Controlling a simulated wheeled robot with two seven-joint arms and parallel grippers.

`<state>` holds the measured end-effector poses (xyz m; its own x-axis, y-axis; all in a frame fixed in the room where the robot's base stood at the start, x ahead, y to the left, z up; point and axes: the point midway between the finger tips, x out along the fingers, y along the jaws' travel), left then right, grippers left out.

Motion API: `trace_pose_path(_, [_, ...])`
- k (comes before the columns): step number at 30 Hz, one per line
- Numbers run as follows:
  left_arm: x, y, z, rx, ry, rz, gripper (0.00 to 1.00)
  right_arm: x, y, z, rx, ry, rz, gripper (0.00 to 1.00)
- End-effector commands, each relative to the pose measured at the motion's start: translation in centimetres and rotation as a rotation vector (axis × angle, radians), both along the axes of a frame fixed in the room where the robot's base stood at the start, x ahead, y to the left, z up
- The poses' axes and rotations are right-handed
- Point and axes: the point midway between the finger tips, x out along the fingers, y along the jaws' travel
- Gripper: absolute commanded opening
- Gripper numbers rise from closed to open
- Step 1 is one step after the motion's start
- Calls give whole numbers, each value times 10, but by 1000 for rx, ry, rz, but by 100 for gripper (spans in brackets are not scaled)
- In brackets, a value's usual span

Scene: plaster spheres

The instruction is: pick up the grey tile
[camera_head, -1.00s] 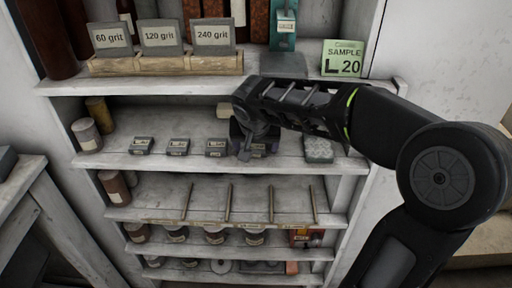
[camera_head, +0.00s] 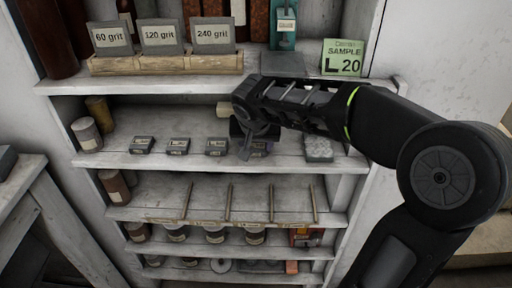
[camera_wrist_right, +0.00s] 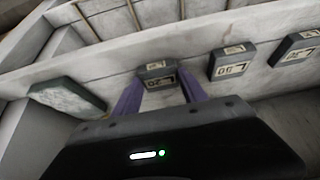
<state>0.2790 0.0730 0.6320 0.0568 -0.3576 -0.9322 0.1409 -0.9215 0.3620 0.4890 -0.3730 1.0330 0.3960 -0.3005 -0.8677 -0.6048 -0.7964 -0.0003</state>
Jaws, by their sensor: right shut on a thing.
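Several small dark grey tiles with pale labels stand in a row on the middle shelf (camera_head: 285,161). Three show clear of my arm in the head view: the left one (camera_head: 143,145), the middle one (camera_head: 179,146) and the right one (camera_head: 217,147). My right gripper (camera_head: 250,152) is at the tile at the row's right end, partly covering it. In the right wrist view my right gripper's two purple fingers (camera_wrist_right: 160,88) are shut on this grey tile (camera_wrist_right: 156,70), whose label reads L 20. I cannot tell whether it is clear of the shelf. My left gripper is out of view.
A speckled grey-green block (camera_head: 318,148) lies right of the gripped tile. A green sample card (camera_head: 342,58) reading L 20 stands on the shelf above, along with grit blocks in a wooden holder (camera_head: 165,65). Jars (camera_head: 87,134) stand at the left. Thin rods lie on the shelf below.

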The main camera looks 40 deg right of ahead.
Motion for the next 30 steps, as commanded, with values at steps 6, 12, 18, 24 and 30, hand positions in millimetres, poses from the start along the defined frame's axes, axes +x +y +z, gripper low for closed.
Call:
trace_pose_path(6, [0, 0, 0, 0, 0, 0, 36, 0, 0, 0, 0, 0, 0, 15])
trace_pose_path(12, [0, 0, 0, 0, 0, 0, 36, 0, 0, 0, 0, -1, 0, 5])
trace_pose_path(18, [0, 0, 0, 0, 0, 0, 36, 0, 0, 1, 0, -1, 0, 5])
trace_pose_path(24, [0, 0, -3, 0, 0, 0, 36, 1, 0, 9, -1, -4, -1, 5])
trace_pose_path(30, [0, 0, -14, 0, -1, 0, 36, -15, 12, 13, 0, -3, 1, 5])
